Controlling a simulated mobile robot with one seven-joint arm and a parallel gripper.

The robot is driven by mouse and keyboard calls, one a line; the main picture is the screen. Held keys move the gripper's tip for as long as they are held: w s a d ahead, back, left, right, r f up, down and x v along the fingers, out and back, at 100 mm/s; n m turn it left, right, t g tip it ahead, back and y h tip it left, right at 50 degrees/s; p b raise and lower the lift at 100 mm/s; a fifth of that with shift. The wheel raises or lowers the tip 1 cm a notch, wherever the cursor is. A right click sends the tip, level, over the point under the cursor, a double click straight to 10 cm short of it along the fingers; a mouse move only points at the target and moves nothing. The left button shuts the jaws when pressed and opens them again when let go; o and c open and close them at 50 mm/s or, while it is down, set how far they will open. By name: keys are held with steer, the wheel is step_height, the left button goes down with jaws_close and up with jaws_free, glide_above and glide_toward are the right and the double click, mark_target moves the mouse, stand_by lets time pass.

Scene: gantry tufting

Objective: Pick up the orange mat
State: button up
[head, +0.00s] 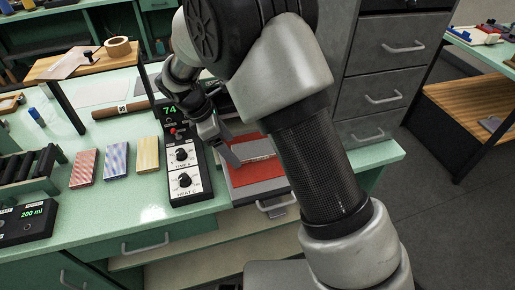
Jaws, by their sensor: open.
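The orange mat (254,174) lies flat on the grey bed of a press-like device (245,198) at the counter's front edge. My arm covers the right side of this device and perhaps part of the mat. My gripper (236,156) is over the far left part of the mat, with its jaws open. I cannot tell whether the fingers touch the mat, and nothing is visibly held.
A black control box (183,183) with two knobs and a green "74" stands just left of the mat. Red (85,168), blue (116,160) and yellow (148,154) pads lie further left. A grey drawer cabinet (380,75) stands behind on the right.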

mark_target(254, 149)
steer(key=shift+w+d, duration=0.2)
steer(key=shift+d, duration=0.45)
steer(key=shift+w+d, duration=0.15)
steer(key=shift+d, duration=0.5)
steer(key=d, duration=0.3)
steer(key=w+d, duration=0.1)
steer(key=shift+d+f, duration=0.15)
steer(key=shift+f, duration=0.4)
steer(key=c, duration=1.2)
steer(key=shift+o, duration=0.2)
steer(key=shift+r, duration=0.1)
